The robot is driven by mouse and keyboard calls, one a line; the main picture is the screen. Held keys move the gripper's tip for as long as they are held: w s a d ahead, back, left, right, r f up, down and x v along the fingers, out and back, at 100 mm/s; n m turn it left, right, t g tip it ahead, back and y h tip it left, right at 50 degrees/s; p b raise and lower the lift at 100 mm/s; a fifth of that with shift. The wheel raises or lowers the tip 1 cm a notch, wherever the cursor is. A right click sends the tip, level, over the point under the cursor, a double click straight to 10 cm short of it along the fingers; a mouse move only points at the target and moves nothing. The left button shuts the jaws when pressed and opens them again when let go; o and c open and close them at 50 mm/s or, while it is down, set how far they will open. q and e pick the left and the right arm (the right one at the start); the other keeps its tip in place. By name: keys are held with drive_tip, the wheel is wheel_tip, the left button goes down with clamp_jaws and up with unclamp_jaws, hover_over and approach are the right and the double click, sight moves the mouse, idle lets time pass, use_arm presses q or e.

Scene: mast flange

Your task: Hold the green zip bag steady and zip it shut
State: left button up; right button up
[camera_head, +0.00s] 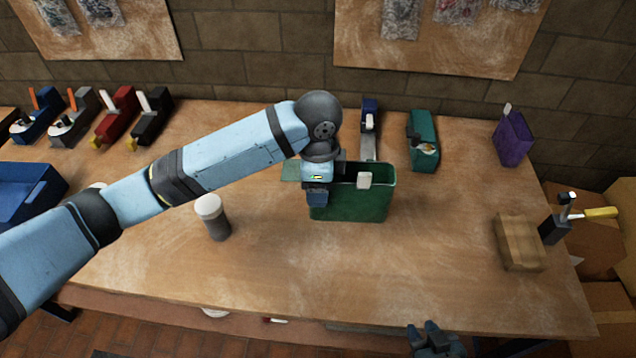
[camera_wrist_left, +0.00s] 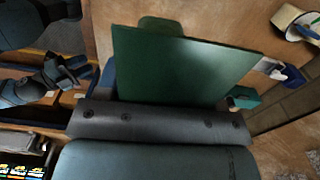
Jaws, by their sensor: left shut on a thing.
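The green zip bag (camera_head: 350,206) stands upright on the wooden table, its dark opening facing up. A small white block (camera_head: 364,180), perhaps the zip's slider, shows at its top edge. My left gripper (camera_head: 317,196) is shut on the bag's left end; its fingertips are partly hidden. In the left wrist view the bag (camera_wrist_left: 185,65) is a broad green panel just beyond the gripper. My right gripper (camera_head: 423,327) is empty at the table's front edge, well apart from the bag, its fingers spread. It also shows in the left wrist view (camera_wrist_left: 80,72).
A grey jar with a white lid (camera_head: 213,218) stands left of the bag. A wooden block (camera_head: 520,242) is at the right, a blue bin (camera_head: 28,190) at the left. The front middle is clear.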

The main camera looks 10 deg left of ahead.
use_arm(q)
drive_tip(key=shift+f+b, duration=2)
drive_tip(key=shift+f, duration=7.65)
drive_tip(key=shift+f, duration=0.3)
